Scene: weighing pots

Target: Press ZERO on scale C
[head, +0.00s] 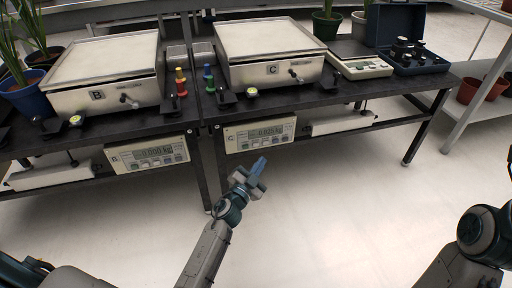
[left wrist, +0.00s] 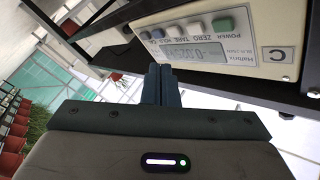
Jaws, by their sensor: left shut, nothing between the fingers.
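Scale C has a pale platform (head: 270,38) on the dark bench. Its display panel (head: 238,136) hangs below the bench's front edge, with a negative reading and a row of small buttons under the display. In the left wrist view the panel (left wrist: 262,34) appears turned over, with the word ZERO legible by the button row (left wrist: 198,29). My left gripper (head: 260,163) is shut and empty, just below and in front of the panel. My right gripper is out of view.
Scale B (head: 105,60) and its panel (head: 150,155) are on the left. Coloured weights (head: 181,82) stand between the scales. A small balance (head: 362,68) and a case of weights (head: 420,60) are on the right. The floor before the bench is clear.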

